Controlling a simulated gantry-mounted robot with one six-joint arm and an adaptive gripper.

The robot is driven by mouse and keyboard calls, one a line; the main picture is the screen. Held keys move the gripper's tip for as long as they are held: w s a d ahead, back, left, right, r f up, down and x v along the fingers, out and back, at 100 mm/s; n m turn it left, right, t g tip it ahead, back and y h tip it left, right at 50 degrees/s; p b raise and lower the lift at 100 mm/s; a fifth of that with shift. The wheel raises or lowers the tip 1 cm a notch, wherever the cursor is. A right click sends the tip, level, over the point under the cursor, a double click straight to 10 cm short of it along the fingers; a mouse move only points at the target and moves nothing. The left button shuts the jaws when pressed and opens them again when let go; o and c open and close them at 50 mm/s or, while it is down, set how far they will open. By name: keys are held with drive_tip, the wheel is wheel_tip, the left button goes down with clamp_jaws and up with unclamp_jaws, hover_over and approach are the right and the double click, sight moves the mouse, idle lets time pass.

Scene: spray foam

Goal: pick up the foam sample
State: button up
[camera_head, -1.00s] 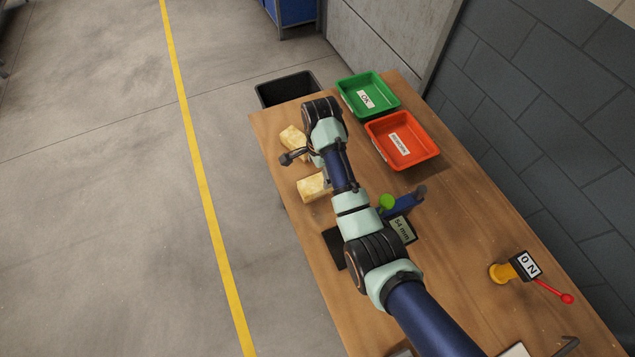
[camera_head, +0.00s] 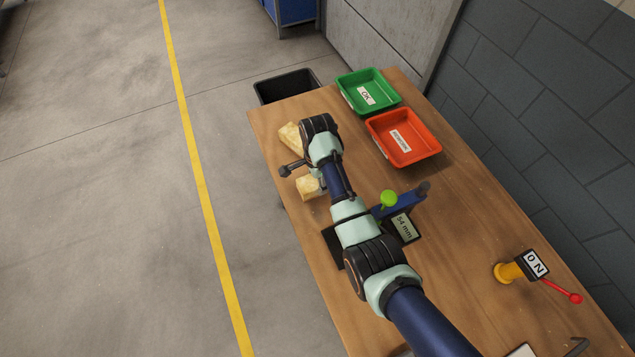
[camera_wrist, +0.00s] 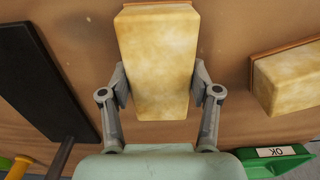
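A pale yellow foam block (camera_wrist: 158,65) fills the upper middle of the wrist view. The fingers of my gripper (camera_wrist: 159,88) lie on either side of it, close against its edges; I cannot tell whether they press on it. In the head view the same block (camera_head: 308,187) is near the left table edge, partly hidden by my wrist. A second foam block (camera_head: 290,135) lies farther back and also shows at the right of the wrist view (camera_wrist: 288,80).
A blue gauge (camera_head: 405,204) with a green knob and a "54 mm" display stands beside my arm. A green OK tray (camera_head: 351,102) and a red tray (camera_head: 407,163) sit at the back. A black bin (camera_head: 288,86) stands beyond the table.

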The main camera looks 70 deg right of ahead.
drive_tip(key=c, duration=0.5)
drive_tip(key=shift+o, duration=0.2)
drive_tip(key=shift+r, duration=0.1)
wheel_tip(320, 180, up, 20)
drive_tip(key=p, duration=1.2)
